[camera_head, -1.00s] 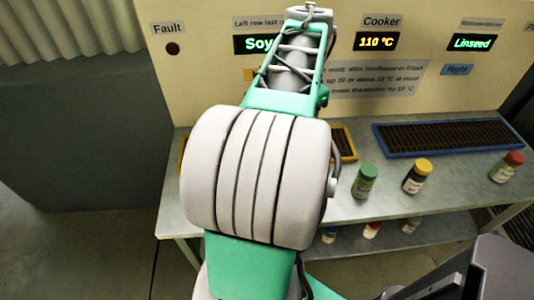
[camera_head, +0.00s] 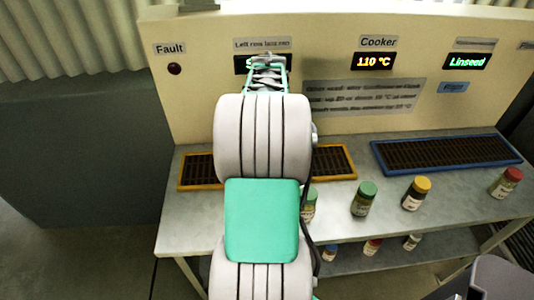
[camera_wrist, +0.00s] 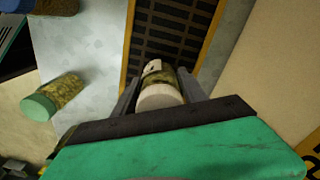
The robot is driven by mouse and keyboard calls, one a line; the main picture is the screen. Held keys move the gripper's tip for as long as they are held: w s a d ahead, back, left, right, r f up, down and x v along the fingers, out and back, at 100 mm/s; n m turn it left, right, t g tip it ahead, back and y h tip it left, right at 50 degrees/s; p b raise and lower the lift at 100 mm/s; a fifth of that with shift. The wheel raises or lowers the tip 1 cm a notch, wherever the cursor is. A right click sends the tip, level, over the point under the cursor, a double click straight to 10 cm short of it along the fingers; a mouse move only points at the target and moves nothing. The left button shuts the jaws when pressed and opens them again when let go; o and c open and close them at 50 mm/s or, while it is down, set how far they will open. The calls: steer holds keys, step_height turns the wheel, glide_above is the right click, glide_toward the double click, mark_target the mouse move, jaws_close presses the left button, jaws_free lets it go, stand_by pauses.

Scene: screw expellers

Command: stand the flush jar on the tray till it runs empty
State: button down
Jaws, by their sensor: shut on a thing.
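My gripper (camera_wrist: 160,92) is shut on a jar with a cream lid (camera_wrist: 159,97). The jar holds something dark olive and has a pale label, and its lid end faces the wrist camera. In the wrist view the jar shows in front of the dark grate of the orange-framed tray (camera_wrist: 212,42); I cannot tell whether it touches it. In the head view the same tray (camera_head: 341,161) lies on the left of the bench, partly covered by my arm, which also hides my gripper and the held jar.
On the bench stand a green-lidded jar (camera_head: 364,199), a yellow-lidded jar (camera_head: 416,194), a red-lidded jar (camera_head: 506,183) and another jar (camera_head: 309,206) partly behind my arm. A blue-framed tray (camera_head: 514,160) lies right. Small jars sit on a lower shelf. The panel (camera_head: 210,110) rises behind.

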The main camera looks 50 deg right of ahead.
steer(key=shift+w+f, duration=0.2)
steer(key=shift+f, duration=1.65)
steer(key=c, duration=0.6)
jaws_free()
